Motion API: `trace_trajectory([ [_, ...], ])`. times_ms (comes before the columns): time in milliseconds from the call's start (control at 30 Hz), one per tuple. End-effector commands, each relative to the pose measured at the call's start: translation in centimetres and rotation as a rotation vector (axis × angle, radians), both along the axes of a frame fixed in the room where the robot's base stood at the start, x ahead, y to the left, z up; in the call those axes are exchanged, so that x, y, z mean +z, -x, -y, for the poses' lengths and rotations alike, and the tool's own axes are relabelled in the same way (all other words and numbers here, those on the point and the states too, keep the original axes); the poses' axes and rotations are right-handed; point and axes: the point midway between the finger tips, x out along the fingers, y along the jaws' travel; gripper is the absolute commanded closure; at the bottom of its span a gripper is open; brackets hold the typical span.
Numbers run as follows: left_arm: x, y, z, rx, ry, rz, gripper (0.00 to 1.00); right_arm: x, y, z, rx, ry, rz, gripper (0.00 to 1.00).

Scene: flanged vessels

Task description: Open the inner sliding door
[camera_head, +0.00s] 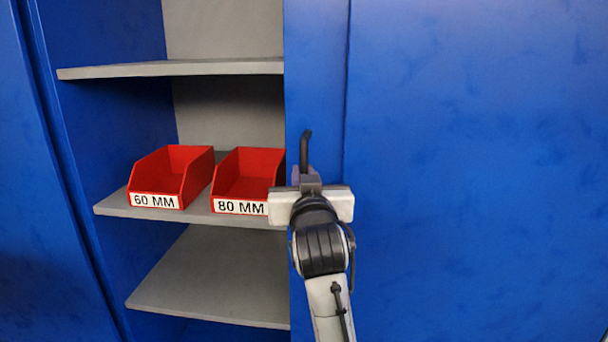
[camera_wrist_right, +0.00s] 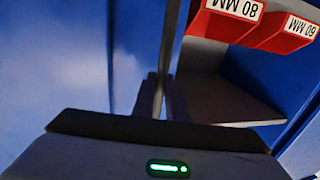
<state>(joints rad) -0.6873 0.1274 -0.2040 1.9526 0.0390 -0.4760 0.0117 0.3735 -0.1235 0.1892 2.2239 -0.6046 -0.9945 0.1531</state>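The inner sliding door (camera_head: 316,70) is a blue panel, seen as a narrow upright strip right of the open shelves. A dark bar handle (camera_head: 306,146) stands upright near its left edge. My right gripper (camera_head: 304,178) is at the lower part of this handle, its wrist hiding part of the door. In the right wrist view, the fingers (camera_wrist_right: 160,95) stand on either side of a thin dark upright bar. I cannot tell whether they are closed on it. My left gripper is not in view.
A wide blue panel (camera_head: 480,150) covers the right side. On the left, the cabinet is open, with grey shelves (camera_head: 215,275). Two red bins, labelled 60 MM (camera_head: 165,178) and 80 MM (camera_head: 245,180), sit on the middle shelf, the 80 MM one close to my right gripper.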

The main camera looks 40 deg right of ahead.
Motion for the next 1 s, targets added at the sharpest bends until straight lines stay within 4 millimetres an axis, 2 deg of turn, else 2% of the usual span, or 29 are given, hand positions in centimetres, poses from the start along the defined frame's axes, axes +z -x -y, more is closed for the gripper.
trace_trajectory([
  [33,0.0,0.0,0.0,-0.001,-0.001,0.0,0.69,-0.2,0.0,0.0,-0.002,-0.002,-0.004,0.84],
  [133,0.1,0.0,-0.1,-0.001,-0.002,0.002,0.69,-0.2,0.0,0.1,-0.002,-0.001,-0.003,0.69],
  [467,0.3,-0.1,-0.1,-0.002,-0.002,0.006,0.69,0.3,0.0,0.1,-0.003,0.0,0.0,0.69],
  [567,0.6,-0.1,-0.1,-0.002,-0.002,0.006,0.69,1.4,0.0,0.1,-0.003,0.0,0.003,0.69],
  [800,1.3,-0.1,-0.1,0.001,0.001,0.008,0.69,6.2,0.0,0.1,-0.002,0.0,0.005,0.69],
  [1000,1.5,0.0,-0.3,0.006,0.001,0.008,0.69,9.1,0.0,0.0,-0.002,-0.001,0.002,0.69],
])
